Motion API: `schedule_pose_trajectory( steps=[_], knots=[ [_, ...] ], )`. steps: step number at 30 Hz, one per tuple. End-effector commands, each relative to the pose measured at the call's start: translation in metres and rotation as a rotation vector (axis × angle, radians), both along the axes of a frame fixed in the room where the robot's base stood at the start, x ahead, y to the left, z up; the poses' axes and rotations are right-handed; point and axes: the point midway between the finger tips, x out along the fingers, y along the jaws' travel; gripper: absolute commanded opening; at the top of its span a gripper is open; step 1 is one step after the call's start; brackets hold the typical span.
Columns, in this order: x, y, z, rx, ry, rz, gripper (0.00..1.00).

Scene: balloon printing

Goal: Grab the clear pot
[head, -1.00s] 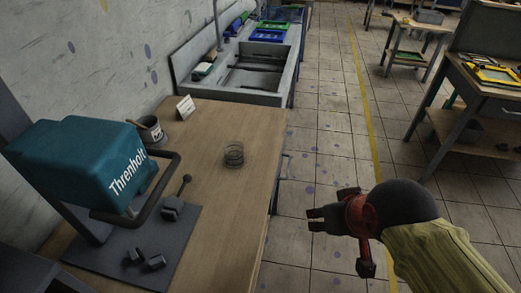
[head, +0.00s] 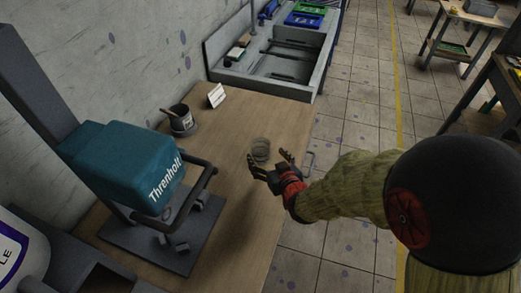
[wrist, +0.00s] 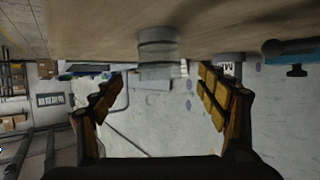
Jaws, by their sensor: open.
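The clear pot (head: 260,149) is a small see-through cylinder upright on the wooden table, near its right edge. In the wrist view, which is upside down, the pot (wrist: 158,45) is near the top middle, ahead of the gap between my fingers. My gripper (head: 268,165) is open and empty, just in front of the pot in the head view. Its fingers (wrist: 162,82) point towards the pot, one on each side of the line to it. I cannot tell the exact distance left between fingertips and pot.
A teal press (head: 125,165) marked Threnholt stands left on the wooden table (head: 245,215). A dark can (head: 182,122) with a stick and a small white card (head: 216,95) stand further back. A grey sink (head: 285,65) adjoins the far end. Tiled floor lies right.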

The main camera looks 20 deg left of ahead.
Motion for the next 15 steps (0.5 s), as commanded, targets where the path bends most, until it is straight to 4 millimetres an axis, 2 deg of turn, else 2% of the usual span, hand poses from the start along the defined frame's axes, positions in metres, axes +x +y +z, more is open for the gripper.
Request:
schedule_pose_trajectory(
  steps=[15],
  knots=[
    [0.042, 0.030, -0.034, 0.002, -0.002, 0.001, 0.74]
  ],
)
